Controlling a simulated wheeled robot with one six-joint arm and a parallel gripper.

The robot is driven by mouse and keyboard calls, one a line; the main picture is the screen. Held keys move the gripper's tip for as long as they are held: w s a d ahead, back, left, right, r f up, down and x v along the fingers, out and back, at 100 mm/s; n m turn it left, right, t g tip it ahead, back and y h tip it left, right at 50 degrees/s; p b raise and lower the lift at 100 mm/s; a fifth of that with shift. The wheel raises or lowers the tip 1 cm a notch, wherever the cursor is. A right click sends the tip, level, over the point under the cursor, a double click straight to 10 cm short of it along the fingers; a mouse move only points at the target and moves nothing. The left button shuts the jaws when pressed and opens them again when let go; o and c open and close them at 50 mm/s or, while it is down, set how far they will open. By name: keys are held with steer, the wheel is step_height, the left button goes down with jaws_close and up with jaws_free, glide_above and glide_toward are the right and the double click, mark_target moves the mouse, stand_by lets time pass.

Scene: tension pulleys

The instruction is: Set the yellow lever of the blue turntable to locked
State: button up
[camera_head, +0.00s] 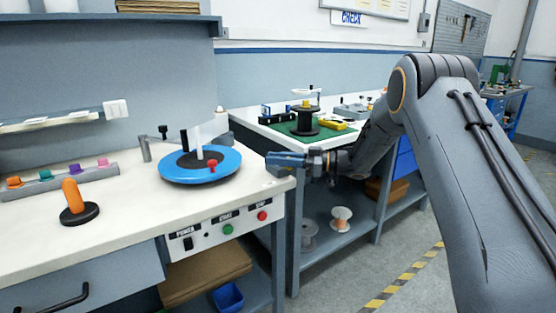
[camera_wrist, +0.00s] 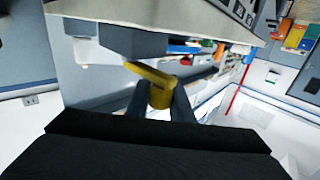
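The blue turntable (camera_head: 222,170) lies on the white workbench in the head view, with a black hub, a white post and a red knob (camera_head: 212,164). No yellow lever shows on it in this view. My gripper (camera_head: 277,160) is just right of the turntable, at the bench's right end. In the wrist view a yellow lever (camera_wrist: 150,73) with a rounded end (camera_wrist: 160,97) sits between the two dark fingers of my gripper (camera_wrist: 165,100). The fingers flank that end closely; whether they press on it I cannot tell. The lever adjoins a blue-grey body above it.
An orange handle on a black base (camera_head: 75,202) and a rack of coloured knobs (camera_head: 60,180) are on the bench's left. A dark crank (camera_head: 155,140) stands behind the turntable. A second bench with a green mat (camera_head: 290,129) is behind my gripper. Open floor lies right.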

steer(key=o, duration=0.5)
steer(key=shift+a, duration=0.1)
steer(key=shift+c, duration=0.2)
steer(key=shift+w+d, duration=0.1)
steer(key=shift+d, duration=0.1)
steer(key=d, duration=0.7)
steer(key=shift+s+d+b, duration=0.3)
steer(key=shift+s+b, duration=0.1)
steer(key=shift+b, duration=0.05)
steer(key=shift+r, duration=0.1)
